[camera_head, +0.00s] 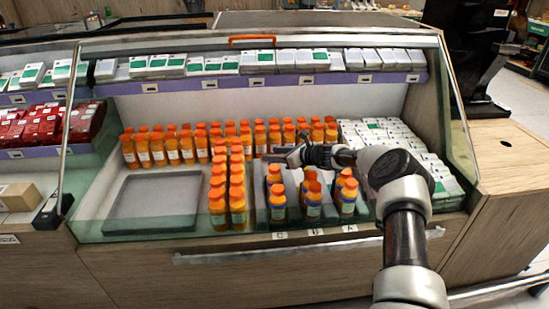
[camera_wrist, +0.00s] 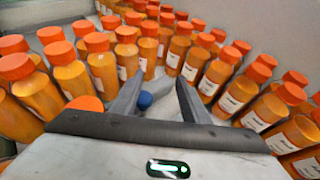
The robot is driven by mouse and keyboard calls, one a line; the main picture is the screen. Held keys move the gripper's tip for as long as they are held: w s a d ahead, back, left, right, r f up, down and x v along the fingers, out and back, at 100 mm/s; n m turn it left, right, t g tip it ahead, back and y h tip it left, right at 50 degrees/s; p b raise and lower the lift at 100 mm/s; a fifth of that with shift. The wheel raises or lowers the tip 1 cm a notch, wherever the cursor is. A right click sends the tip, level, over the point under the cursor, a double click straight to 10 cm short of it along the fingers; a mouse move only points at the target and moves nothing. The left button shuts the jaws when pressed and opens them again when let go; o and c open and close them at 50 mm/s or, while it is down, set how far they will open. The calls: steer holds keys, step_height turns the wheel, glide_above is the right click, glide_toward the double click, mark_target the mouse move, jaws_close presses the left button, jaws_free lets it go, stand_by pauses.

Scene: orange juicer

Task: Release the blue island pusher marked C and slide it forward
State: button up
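The blue knob (camera_wrist: 145,100) of a pusher shows in the wrist view between my gripper's fingers, nearer the left one. A grey piece beside it (camera_wrist: 158,84) seems to belong to the pusher; most of its body is hidden. My gripper (camera_wrist: 158,92) is open, its two dark fingers apart on either side of the knob. In the head view, my gripper (camera_head: 299,157) is at the back of the C lane, behind its blue-labelled, orange-capped bottles (camera_head: 278,204). The C label (camera_head: 280,236) is on the front edge. The pusher cannot be made out in the head view.
Rows of orange bottles (camera_head: 228,196) stand left of the C lane, and more (camera_head: 190,146) line the back. An empty grey tray (camera_head: 150,203) lies at left. White boxes (camera_head: 395,135) fill the right. A glass front (camera_head: 350,225) borders the case.

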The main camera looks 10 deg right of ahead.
step_height(320, 180, up, 8)
steer(key=p, duration=0.1)
steer(key=shift+r+p, duration=0.25)
steer(key=shift+p, duration=0.1)
steer(key=s+a+r+n+g+h, duration=0.1)
steer(key=s+a+r+n+g, duration=0.3)
steer(key=s+a+r+n, duration=0.5)
steer(key=s+r+n+h, duration=0.3)
steer(key=s+r+n, duration=0.4)
steer(key=s, duration=0.5)
steer(key=s+d+r+n+h, duration=0.2)
steer(key=s+d+n, duration=0.2)
steer(key=s, duration=0.8)
steer(key=s+d+r+n+h, duration=0.1)
steer(key=s+d+n+h, duration=0.2)
steer(key=s, duration=0.8)
steer(key=s+d+r+n+h, duration=0.15)
steer(key=s+d+n, duration=0.35)
steer(key=s, duration=0.7)
step_height(320, 180, up, 22)
steer(key=m+p, duration=0.1)
steer(key=p, duration=2.1)
steer(key=shift+w+d+y, duration=0.3)
steer(key=shift+d+y, duration=0.05)
steer(key=shift+y, duration=0.1)
